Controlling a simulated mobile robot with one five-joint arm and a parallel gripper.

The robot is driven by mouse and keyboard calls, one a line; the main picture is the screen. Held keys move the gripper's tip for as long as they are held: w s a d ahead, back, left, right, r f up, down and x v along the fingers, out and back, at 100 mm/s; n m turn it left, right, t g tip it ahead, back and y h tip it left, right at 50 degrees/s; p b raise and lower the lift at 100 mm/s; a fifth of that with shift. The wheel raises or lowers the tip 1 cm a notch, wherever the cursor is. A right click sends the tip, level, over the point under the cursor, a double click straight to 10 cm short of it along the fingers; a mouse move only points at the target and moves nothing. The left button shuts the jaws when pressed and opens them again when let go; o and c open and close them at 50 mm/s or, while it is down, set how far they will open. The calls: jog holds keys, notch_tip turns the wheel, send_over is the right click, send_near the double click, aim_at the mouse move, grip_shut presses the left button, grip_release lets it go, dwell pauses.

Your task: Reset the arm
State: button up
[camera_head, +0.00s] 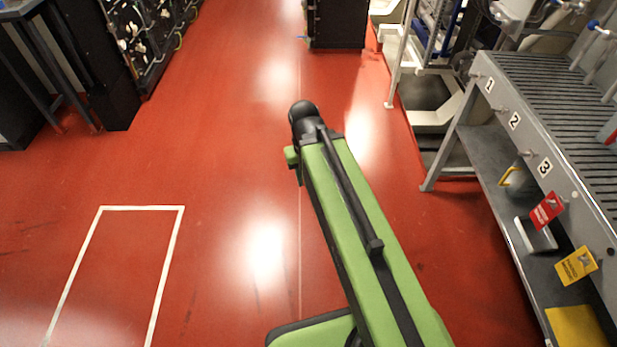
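My green and black arm reaches up from the bottom right of the head view to the middle of the picture, above the red floor. Its far end is a dark rounded joint. My gripper's fingers cannot be made out; they are hidden beyond or below that end. Nothing is seen held, and the arm touches nothing that I can see.
A grey slatted bench (540,95) with numbers 1, 2 and 3 stands at the right, with a red tag (546,211) and a yellow tag (576,266) hanging from it. Black racks (140,40) stand at the upper left. The red floor (220,130) between is clear.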

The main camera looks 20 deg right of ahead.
jog(key=shift+s+a, duration=0.15)
jog(key=shift+a, duration=0.1)
notch_tip(320, 180, up, 20)
jog(key=p, duration=2)
